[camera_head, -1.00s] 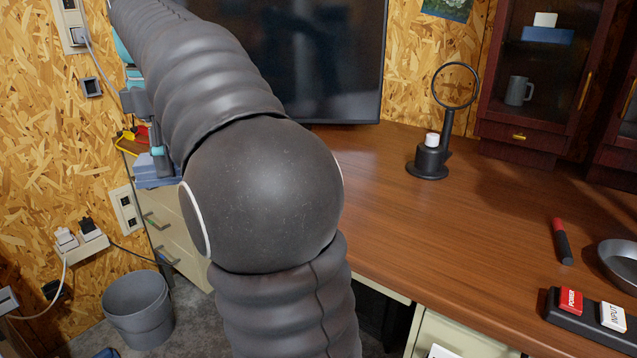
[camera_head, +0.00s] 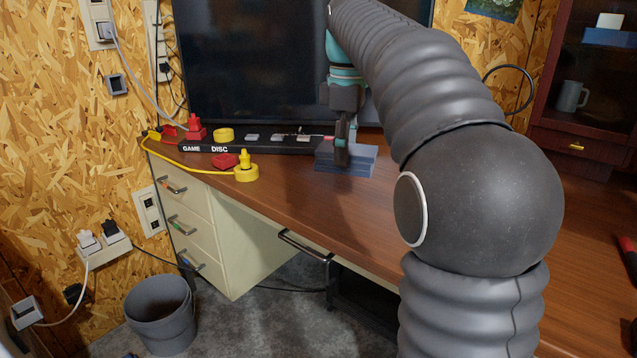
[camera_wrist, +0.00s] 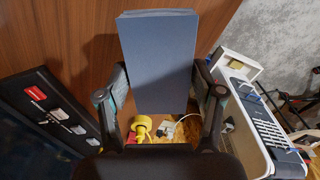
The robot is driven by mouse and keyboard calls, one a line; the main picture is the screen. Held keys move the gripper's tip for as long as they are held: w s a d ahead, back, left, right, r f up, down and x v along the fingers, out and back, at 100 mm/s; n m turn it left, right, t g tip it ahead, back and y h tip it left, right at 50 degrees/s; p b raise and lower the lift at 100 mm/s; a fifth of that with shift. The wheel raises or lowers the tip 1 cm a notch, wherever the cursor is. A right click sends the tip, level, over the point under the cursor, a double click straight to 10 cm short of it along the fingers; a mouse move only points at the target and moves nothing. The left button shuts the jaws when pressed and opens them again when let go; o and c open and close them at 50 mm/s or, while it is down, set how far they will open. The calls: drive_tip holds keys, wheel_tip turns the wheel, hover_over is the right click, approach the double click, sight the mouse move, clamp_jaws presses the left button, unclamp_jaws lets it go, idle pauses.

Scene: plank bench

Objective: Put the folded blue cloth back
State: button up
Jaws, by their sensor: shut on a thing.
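The folded blue cloth (camera_head: 358,168) is a flat blue-grey stack at the back of the brown desk, in front of the dark screen. My gripper (camera_head: 342,152) is shut on it, with a finger in front of the cloth in the head view. In the wrist view the cloth (camera_wrist: 157,60) fills the space between the two fingers of my gripper (camera_wrist: 160,100), and desk wood shows beside it. I cannot tell whether the cloth touches the desk or hangs just above it.
A black "GAME DISC" panel (camera_head: 255,147) lies left of the cloth. A yellow plug (camera_head: 245,168) with a cord and a red piece (camera_head: 225,161) lie before it. A screen (camera_head: 250,60) stands behind. The desk front (camera_head: 330,205) is clear. A grey bin (camera_head: 160,315) stands on the floor.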

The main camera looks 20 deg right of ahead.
drive_tip(key=w+a+f, duration=0.1)
drive_tip(key=w, duration=0.1)
drive_tip(key=w+a+f, duration=0.3)
drive_tip(key=w+a, duration=0.1)
drive_tip(key=shift+f, duration=0.35)
drive_tip(key=shift+f+b, duration=0.65)
drive_tip(key=shift+f, duration=1.4)
drive_tip(key=shift+f, duration=0.1)
drive_tip(key=o, duration=1)
